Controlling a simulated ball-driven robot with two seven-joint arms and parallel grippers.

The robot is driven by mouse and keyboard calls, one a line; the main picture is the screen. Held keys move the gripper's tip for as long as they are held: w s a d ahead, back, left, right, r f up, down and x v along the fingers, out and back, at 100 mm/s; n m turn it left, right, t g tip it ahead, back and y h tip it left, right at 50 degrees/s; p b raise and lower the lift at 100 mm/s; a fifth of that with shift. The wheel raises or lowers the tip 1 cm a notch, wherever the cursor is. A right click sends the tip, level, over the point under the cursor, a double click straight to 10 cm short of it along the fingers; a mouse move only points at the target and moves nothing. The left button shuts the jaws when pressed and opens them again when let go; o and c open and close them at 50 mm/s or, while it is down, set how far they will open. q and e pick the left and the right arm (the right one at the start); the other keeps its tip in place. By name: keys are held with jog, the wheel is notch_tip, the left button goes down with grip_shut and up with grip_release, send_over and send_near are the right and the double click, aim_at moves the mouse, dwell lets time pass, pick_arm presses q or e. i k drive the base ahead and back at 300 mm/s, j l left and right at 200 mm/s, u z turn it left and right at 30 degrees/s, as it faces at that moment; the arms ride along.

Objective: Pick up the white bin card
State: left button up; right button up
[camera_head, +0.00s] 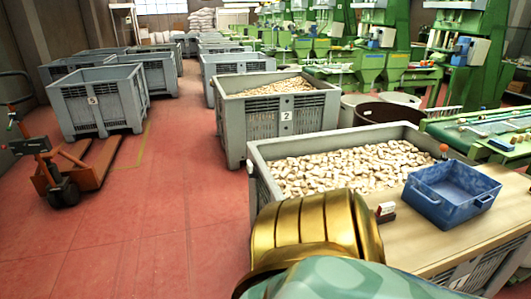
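A small white card-like piece (386,208) with a reddish-dark lower part is on the wooden board (425,235) laid across the nearest grey bin. It is left of the blue tray and too small to read. White number cards also show on bins farther back: a "2" card (286,115) and a "5" card (92,100). A gold and teal part of my own body covers the bottom middle and hides part of the near bin and board. Neither gripper is in view.
The nearest grey bin (256,178) is full of corks (340,168). A blue tray (450,190) stands on the board's right side. Another cork bin (232,130) stands behind. An orange pallet truck (85,168) is at the left. The red floor (150,230) between is open.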

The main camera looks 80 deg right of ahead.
aim_at(250, 166)
jog(key=i+l+z, duration=0.15)
jog(key=i+z, duration=0.15)
jog(key=z, duration=0.15)
jog(key=i+l+z, duration=0.1)
jog(key=i+z, duration=0.15)
jog(key=z, duration=0.15)
jog(key=i+z, duration=0.3)
jog(key=z, duration=0.15)
jog(key=i+j+z, duration=0.2)
jog(key=z, duration=0.25)
jog(key=i, duration=0.1)
